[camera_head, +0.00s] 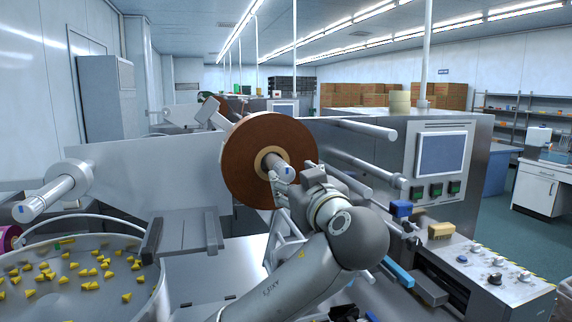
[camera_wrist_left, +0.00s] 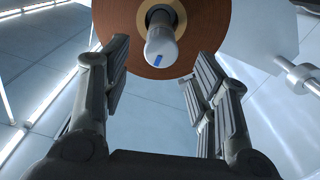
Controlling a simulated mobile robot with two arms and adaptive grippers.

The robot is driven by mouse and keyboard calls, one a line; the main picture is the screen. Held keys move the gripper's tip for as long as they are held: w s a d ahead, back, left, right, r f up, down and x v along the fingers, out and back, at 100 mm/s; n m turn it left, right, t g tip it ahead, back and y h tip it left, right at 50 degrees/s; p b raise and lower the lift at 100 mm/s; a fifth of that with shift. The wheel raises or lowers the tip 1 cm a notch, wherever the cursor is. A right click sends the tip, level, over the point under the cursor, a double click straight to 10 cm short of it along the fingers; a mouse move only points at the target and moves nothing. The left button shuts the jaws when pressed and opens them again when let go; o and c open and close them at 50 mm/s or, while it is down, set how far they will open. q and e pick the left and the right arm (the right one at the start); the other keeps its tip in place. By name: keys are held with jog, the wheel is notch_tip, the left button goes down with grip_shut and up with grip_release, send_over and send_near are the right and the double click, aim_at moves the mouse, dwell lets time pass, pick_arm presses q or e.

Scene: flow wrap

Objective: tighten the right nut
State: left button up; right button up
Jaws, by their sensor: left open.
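The right nut (camera_head: 284,174) is a grey cylinder with a blue mark, at the end of the spindle through the brown film roll (camera_head: 243,160). In the left wrist view the nut (camera_wrist_left: 162,48) points toward me, in front of the brown roll (camera_wrist_left: 115,22). My left gripper (camera_head: 291,186) is open, close to the nut. In the left wrist view its fingers (camera_wrist_left: 158,80) stand wide on both sides below the nut. No contact with the nut shows. My right gripper is not in view.
A bare spindle (camera_head: 60,190) with a blue-marked end is at the left. A round bowl with yellow pieces (camera_head: 90,285) is at the lower left. A control box with a screen (camera_head: 441,155) and a knob panel (camera_head: 495,275) stand at the right. Horizontal rollers (camera_head: 350,128) extend right of the roll.

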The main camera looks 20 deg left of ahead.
aim_at(286, 172)
pick_arm(q)
jog(key=p+x, duration=0.2)
jog(key=x, duration=0.3)
jog(key=shift+w+a+r+p, duration=0.15)
jog(key=shift+a+p, duration=0.05)
jog(key=shift+p, duration=0.1)
jog(key=shift+w+a+f, duration=0.2)
jog(key=shift+w+a, duration=0.05)
jog(key=shift+w, duration=0.2)
